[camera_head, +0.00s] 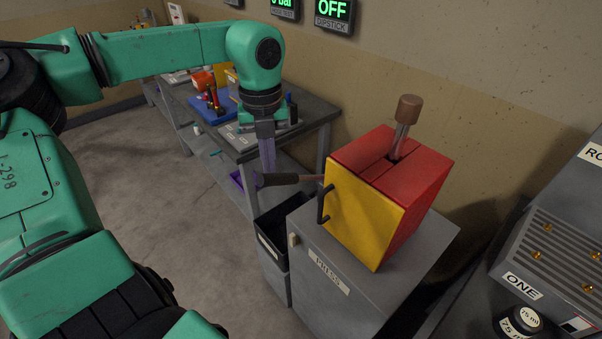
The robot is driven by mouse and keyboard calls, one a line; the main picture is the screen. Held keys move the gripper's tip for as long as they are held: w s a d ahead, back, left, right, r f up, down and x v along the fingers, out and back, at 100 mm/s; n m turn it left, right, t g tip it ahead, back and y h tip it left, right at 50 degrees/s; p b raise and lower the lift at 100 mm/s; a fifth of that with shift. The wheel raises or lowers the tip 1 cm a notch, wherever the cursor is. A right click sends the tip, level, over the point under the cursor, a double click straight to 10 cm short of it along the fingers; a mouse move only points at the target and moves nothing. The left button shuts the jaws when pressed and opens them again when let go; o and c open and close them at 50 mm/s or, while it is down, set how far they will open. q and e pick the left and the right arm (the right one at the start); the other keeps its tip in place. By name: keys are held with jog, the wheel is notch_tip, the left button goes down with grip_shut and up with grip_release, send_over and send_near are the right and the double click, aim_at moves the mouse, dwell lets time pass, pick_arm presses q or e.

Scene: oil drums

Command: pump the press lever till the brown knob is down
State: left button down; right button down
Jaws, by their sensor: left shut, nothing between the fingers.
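The press is a red box with a yellow front (362,213), standing on a grey cabinet labelled PRESS (330,272). The brown knob (409,108) stands raised on a metal rod above the slot in the red top. The press lever (285,179) is a dark handle on a thin rod sticking out to the left of the box. My left gripper (268,172) points down at the lever's outer end and is shut with nothing between its fingers. Its fingertips are at or just above the handle; I cannot tell whether they touch it. My right gripper is not in view.
A workbench (240,145) with a blue tray (208,108) and several items stands behind my left arm. A dark open bin (270,238) is beside the cabinet. The floor at left is clear.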

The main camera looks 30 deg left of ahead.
pick_arm(q)
notch_tip(320, 180, down, 14)
jog(key=s+b, duration=0.2)
jog(key=b, duration=1.1)
jog(key=shift+s+a+f, duration=0.25)
jog(key=shift+s+a, duration=0.15)
jog(key=shift+a, duration=0.05)
jog(key=shift+r, duration=0.1)
jog(key=w+r+p, duration=0.1)
jog(key=r+p, duration=0.3)
jog(key=r, duration=0.1)
jog(key=r+p, duration=0.3)
jog(key=r, duration=0.1)
jog(key=w+d+r+p, duration=0.1)
jog(key=r+p, duration=0.3)
jog(key=r, duration=0.1)
jog(key=shift+w+r+p, duration=0.35)
jog(key=shift+f, duration=0.1)
